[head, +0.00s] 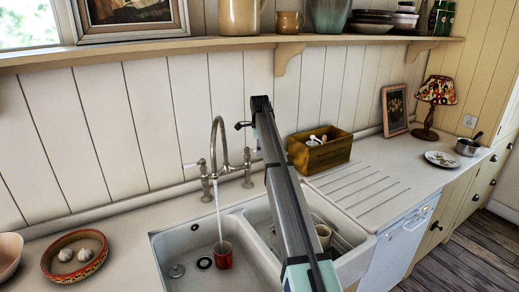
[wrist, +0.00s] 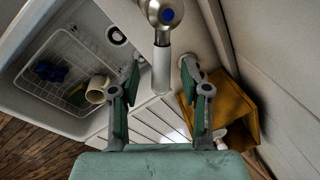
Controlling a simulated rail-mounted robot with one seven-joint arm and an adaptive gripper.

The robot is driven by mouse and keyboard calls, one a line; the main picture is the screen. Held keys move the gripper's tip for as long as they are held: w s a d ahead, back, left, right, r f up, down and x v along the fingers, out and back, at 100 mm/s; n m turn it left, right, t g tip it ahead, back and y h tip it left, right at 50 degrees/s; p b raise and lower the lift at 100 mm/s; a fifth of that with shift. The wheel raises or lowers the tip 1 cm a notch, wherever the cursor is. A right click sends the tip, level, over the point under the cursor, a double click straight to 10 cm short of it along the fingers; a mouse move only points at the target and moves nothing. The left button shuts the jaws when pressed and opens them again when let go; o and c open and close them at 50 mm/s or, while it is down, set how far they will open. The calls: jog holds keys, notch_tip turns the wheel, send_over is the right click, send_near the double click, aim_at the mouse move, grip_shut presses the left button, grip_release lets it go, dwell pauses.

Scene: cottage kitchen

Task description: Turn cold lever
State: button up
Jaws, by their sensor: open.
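The cold lever (wrist: 162,68) is a white handle on a chrome tap body with a blue dot (wrist: 167,15) in the wrist view. My gripper (wrist: 161,75) is open, with one green-padded finger on each side of the lever and visible gaps between. In the head view the tap (head: 220,150) has a tall curved spout and two posts; my arm hides most of the right side near the cold lever. Water runs from the spout into a red mug (head: 223,258) in the left basin. My gripper is largely hidden behind the arm in the head view.
A wooden box (head: 320,153) with utensils stands right of the tap, close to my right finger in the wrist view (wrist: 243,108). The right basin holds a wire rack (wrist: 70,60) and a cream mug (wrist: 97,89). A loaded shelf (head: 150,52) runs above; the drainboard (head: 360,187) is clear.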

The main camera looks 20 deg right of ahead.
notch_tip(320, 180, up, 12)
jog(key=s, duration=0.2)
jog(key=shift+s+a+f, duration=0.15)
jog(key=shift+a, duration=0.15)
dwell(1.9)
